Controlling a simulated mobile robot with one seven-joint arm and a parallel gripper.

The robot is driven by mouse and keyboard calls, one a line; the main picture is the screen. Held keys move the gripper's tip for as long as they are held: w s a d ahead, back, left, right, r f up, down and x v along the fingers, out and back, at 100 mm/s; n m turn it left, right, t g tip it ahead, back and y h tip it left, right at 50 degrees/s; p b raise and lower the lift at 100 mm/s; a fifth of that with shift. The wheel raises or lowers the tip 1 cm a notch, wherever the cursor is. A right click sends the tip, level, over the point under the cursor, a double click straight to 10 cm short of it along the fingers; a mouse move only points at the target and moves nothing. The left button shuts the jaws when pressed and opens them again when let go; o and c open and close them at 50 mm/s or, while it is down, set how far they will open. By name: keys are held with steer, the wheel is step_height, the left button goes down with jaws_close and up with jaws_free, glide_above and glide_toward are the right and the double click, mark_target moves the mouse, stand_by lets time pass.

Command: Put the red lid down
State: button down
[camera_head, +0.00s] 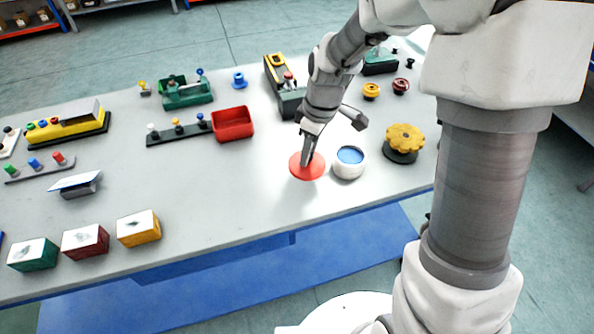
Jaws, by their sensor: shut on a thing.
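The red lid (307,172) is a round disc at the front middle of the table. My gripper (308,160) points down at it and is shut on its top. The fingers hide part of the lid's middle. I cannot tell whether the lid touches the table or is held a little above it. A white round pot (348,163) with a blue inside stands open just to the right of the lid.
The grey table (220,200) is clear to the left and front of the lid. A red bin (232,123) stands behind left. A yellow knobbed wheel (404,139) stands at right. Several small boxes, including a yellow one (139,229), line the front left.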

mark_target(298, 167)
steer(key=a+f, duration=0.1)
steer(key=s+a, duration=0.1)
steer(key=shift+a+f, duration=0.3)
steer(key=shift+f, duration=2.05)
steer(key=shift+f+b, duration=0.15)
steer(key=shift+b, duration=0.2)
steer(key=c, duration=0.6)
jaws_free()
